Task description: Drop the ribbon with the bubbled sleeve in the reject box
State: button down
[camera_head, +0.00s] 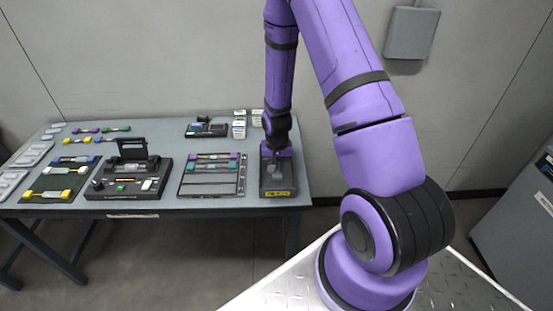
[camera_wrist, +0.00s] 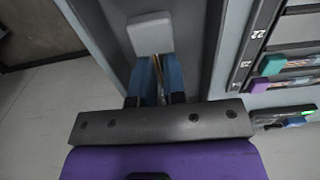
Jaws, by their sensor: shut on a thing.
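The reject box, a dark grey open box with a yellow label (camera_head: 278,193), stands at the right end of the table. My gripper (camera_head: 274,153) is over it, pointing down. In the wrist view my gripper's blue fingers (camera_wrist: 158,72) are shut on a thin tan ribbon (camera_wrist: 157,66). A pale grey block (camera_wrist: 150,34) shows at the ribbon's far end, between the box walls. It looks joined to the ribbon, but I cannot be sure. The sleeve is hidden, so I cannot see bubbles. I cannot tell whether the ribbon touches the box floor.
Left of the box is a tray (camera_head: 211,189) with ribbons with purple and teal ends. Farther left stands a black splicer (camera_head: 130,175) with its lid up. Several coloured-end ribbons and pale dishes lie at the table's left. Small containers (camera_head: 239,128) stand behind.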

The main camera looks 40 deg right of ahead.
aim_at(277, 182)
jog(key=shift+f, duration=2.25)
jog(key=c, duration=1.1)
grip_release()
notch_tip(277, 182, up, 11)
jog(key=shift+f, duration=0.1)
